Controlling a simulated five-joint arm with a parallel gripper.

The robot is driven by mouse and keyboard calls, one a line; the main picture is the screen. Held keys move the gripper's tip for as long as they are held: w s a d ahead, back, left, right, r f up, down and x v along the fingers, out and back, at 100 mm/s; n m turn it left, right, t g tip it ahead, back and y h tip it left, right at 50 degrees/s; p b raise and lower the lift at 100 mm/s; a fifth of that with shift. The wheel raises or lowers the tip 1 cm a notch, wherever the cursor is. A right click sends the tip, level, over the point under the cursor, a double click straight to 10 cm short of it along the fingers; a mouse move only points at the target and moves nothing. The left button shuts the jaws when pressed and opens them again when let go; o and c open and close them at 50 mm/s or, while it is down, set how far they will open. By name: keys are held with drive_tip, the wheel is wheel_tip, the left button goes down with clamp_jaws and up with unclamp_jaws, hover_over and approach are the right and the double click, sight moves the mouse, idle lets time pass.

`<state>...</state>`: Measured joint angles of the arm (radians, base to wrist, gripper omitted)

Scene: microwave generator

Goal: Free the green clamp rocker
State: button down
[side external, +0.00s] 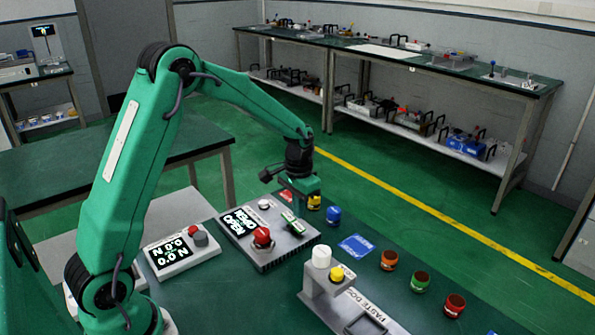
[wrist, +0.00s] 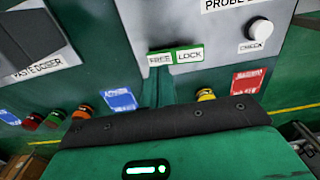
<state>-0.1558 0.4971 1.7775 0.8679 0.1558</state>
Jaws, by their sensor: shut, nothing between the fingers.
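The green clamp rocker (side external: 292,222) is on the top face of the grey box (side external: 275,259). In the wrist view the rocker (wrist: 190,54) shows FREE on its left half and LOCK on its right half. I cannot tell which half is pressed down. My gripper (side external: 297,197) points down close above the rocker and is shut and empty. In the wrist view its green fingers (wrist: 160,88) reach up to the FREE half's lower edge. I cannot tell whether they touch it.
The box also carries a red knob (side external: 262,236), a lit display (side external: 239,221) and a white CHECK button (wrist: 261,31). A yellow jar (side external: 314,202) and blue jar (side external: 333,214) stand close behind. The paste doser (side external: 321,278) stands to the right.

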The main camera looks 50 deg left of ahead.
sight(298, 226)
drive_tip(key=shift+r, duration=1.95)
drive_tip(key=shift+r, duration=0.15)
drive_tip(key=s+d+r+t, duration=0.3)
drive_tip(key=s+d+r, duration=0.1)
drive_tip(key=s+r, duration=0.65)
drive_tip(key=s+d+r+t, duration=0.1)
drive_tip(key=s, duration=0.5)
drive_tip(key=s+d+r+t, duration=0.1)
drive_tip(key=s+d, duration=0.1)
drive_tip(key=s, duration=0.5)
drive_tip(key=shift+r+t, duration=0.3)
